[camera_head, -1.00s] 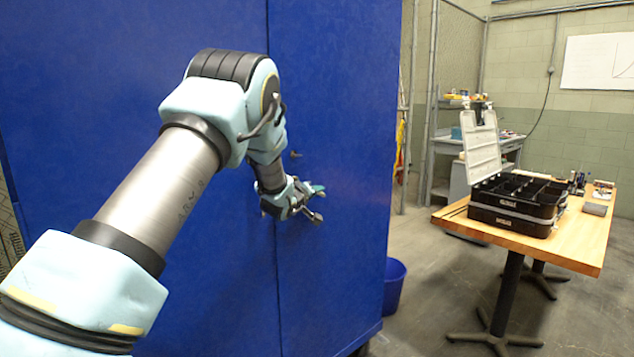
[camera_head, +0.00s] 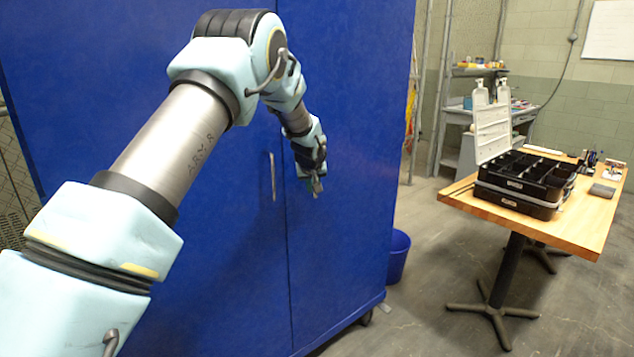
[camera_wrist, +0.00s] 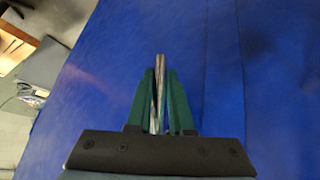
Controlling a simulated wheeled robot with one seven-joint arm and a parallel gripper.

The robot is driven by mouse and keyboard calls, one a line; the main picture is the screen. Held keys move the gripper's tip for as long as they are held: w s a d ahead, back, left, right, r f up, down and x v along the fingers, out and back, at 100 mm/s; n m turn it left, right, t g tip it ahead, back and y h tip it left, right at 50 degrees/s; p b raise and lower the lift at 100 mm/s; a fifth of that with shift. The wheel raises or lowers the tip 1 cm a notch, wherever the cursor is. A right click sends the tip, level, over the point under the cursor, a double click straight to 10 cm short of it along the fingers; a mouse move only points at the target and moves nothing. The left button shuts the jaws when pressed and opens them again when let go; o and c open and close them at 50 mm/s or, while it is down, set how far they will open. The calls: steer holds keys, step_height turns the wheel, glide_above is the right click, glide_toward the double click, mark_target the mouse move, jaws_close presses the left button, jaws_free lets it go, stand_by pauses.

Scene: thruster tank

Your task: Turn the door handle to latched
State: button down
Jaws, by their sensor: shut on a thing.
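A large blue cabinet (camera_head: 345,110) with two doors fills the middle of the head view. My gripper (camera_head: 316,188) is in front of its right door, with its fingers pointing downward. In the wrist view, my gripper's green fingers (camera_wrist: 160,80) are closed on a silver door handle (camera_wrist: 162,62), whose bar stands up between them and sticks out past their tips. In the head view my gripper mostly hides this handle, so its exact angle is hard to tell.
A fixed upright silver pull (camera_head: 272,176) is on the left door. A blue bucket (camera_head: 398,256) stands beside the cabinet. A wooden table (camera_head: 560,235) with an open black toolbox (camera_head: 520,185) is at the right. Floor between is clear.

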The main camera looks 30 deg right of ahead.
steer(key=shift+s+a+g+y, duration=0.1)
steer(key=shift+a+g+y, duration=0.3)
steer(key=shift+y, duration=0.4)
steer(key=shift+a, duration=0.1)
steer(key=c, duration=0.8)
jaws_free()
steer(key=b+v, duration=0.3)
steer(key=v, duration=0.7)
steer(key=shift+s+r, duration=0.25)
steer(key=shift+s, duration=0.05)
